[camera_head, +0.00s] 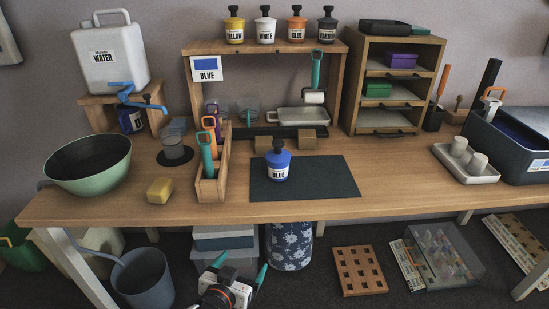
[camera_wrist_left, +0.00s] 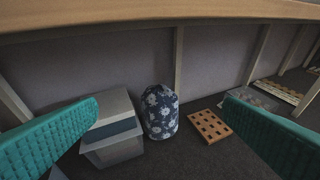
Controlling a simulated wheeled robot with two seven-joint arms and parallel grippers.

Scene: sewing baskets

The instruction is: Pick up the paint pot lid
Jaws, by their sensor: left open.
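A blue paint pot (camera_head: 278,168) with a "BLUE" label stands upright on the dark mat (camera_head: 330,178) at the middle of the workbench. Its dark lid (camera_head: 278,147), with a knob on top, sits on the pot. My left gripper (camera_head: 241,266) is low in front of the bench, below the tabletop and nearer me than the pot. Its teal fingers are spread wide with nothing between them. In the left wrist view the fingers frame the floor under the bench, and the pot does not show there. My right gripper is not in view.
The bench front edge (camera_head: 400,212) lies between my left gripper and the pot. A wooden tool holder (camera_head: 211,186) with upright handles stands left of the mat. A shelf with several lidded pots rises behind. Boxes (camera_wrist_left: 112,130) and a flowered bag (camera_wrist_left: 160,111) stand below.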

